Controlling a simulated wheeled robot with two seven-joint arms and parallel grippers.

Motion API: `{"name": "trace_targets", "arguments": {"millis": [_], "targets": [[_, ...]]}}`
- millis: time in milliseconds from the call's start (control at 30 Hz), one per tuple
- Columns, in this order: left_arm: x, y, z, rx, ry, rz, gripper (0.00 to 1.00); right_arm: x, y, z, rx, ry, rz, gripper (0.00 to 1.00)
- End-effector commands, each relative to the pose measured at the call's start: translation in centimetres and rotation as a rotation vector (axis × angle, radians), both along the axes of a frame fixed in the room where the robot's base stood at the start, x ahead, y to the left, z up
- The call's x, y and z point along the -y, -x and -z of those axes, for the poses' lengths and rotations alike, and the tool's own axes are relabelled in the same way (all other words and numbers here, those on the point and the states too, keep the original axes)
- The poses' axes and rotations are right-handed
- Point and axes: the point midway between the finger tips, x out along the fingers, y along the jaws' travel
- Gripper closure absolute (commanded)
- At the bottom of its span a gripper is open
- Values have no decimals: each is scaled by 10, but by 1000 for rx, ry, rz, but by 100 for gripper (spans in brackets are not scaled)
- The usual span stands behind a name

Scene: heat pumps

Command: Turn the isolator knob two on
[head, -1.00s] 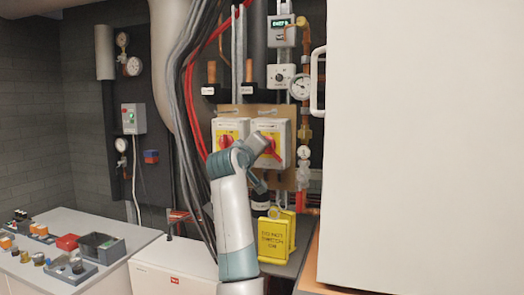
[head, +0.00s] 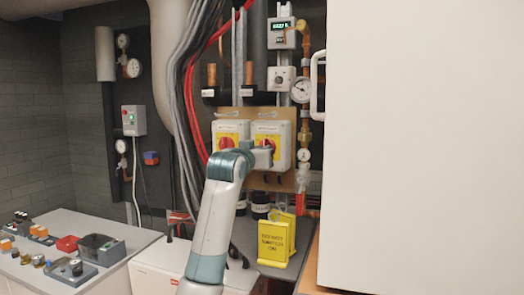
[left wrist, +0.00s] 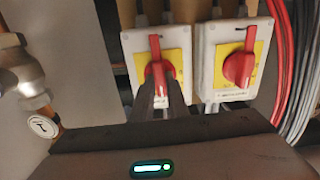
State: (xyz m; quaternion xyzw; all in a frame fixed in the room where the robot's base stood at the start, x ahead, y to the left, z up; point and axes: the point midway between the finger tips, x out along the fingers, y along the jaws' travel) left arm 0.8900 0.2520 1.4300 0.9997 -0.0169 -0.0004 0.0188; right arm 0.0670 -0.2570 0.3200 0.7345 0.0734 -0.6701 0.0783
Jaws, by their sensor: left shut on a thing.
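Two white isolator boxes with yellow plates and red knobs hang side by side on a wooden board. In the head view the right box (head: 283,135) has its knob (head: 267,143) partly hidden by my left gripper (head: 265,157). The left box (head: 218,132) has its own knob (head: 226,143). The left wrist view looks inverted: the gripped knob (left wrist: 155,55) is on the left, its handle upright, and the other knob (left wrist: 238,68) is on the right. My left gripper's dark fingers (left wrist: 160,92) are shut on the first knob's lower part. My right gripper is out of view.
A yellow "do not switch on" sign (head: 276,238) stands below the boxes. Grey and red cables (head: 187,75) run left of them; a copper pipe with gauges (head: 303,122) runs right. A large white panel (head: 425,140) blocks the right side.

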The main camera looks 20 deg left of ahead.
Motion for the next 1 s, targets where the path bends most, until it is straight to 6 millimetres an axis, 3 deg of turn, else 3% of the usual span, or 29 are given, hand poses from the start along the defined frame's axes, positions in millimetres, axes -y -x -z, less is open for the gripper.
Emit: {"name": "trace_targets", "arguments": {"millis": [567, 600, 667, 1000], "targets": [[0, 0, 1, 1, -55, 0, 100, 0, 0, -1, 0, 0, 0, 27], [0, 0, 0, 1, -55, 0, 83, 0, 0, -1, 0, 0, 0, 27], [0, 0, 0, 1, -55, 0, 69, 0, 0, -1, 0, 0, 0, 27], [0, 1, 0, 2, -53, 0, 67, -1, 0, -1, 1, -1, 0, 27]]}}
